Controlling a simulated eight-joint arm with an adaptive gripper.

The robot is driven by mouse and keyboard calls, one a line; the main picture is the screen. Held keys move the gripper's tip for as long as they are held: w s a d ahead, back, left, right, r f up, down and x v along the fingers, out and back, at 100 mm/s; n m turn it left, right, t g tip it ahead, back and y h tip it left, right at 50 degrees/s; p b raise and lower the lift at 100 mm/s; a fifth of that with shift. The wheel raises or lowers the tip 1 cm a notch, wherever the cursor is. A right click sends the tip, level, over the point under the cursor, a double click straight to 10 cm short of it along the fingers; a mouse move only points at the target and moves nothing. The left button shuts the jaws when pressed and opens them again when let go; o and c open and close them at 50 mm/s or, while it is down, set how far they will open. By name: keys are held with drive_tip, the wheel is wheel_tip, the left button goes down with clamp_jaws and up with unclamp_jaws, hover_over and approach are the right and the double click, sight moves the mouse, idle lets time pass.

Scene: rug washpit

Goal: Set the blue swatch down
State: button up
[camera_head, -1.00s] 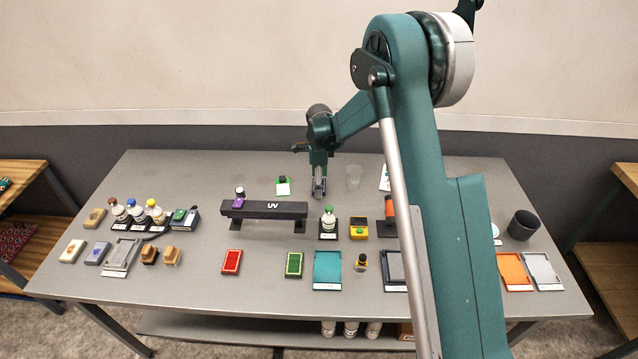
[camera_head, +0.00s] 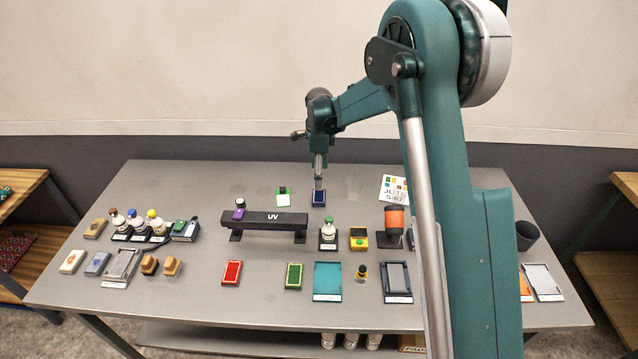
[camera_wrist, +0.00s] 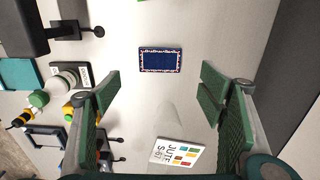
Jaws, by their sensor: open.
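The blue swatch (camera_head: 318,197), dark blue with a patterned light border, lies flat on the grey table behind the UV bar. It also shows whole in the wrist view (camera_wrist: 160,60), with nothing touching it. My gripper (camera_head: 318,179) is just above and behind it in the head view. In the wrist view my gripper (camera_wrist: 160,92) has its green-padded fingers wide apart, with nothing between them. The swatch is past the fingertips.
The black UV bar (camera_head: 272,217) stands in front of the swatch. A green-capped bottle (camera_head: 328,232) stands in front. Bare table lies around the swatch.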

drive_tip(key=shift+r, duration=1.25)
drive_tip(key=s+d+r+n+t, duration=0.2)
drive_tip(key=s+d+r+n, duration=0.2)
drive_tip(key=s+d+r, duration=0.55)
drive_tip(key=s+d+r+n+t, duration=0.1)
drive_tip(key=s+d+r+n, duration=0.4)
drive_tip(key=s+r, duration=0.65)
drive_tip(key=s+d+n+t, duration=0.1)
drive_tip(key=s+d+n, duration=0.2)
drive_tip(key=s, duration=0.6)
drive_tip(key=s+d+f+n+t, duration=0.1)
drive_tip(key=s+d+n, duration=0.2)
drive_tip(key=s, duration=0.5)
drive_tip(key=s+d+n+t, duration=0.2)
drive_tip(key=s+d, duration=0.3)
drive_tip(key=s, duration=0.4)
drive_tip(key=shift+s+f+n, duration=0.35)
drive_tip(key=shift+f+n, duration=0.05)
drive_tip(key=shift+n, duration=0.1)
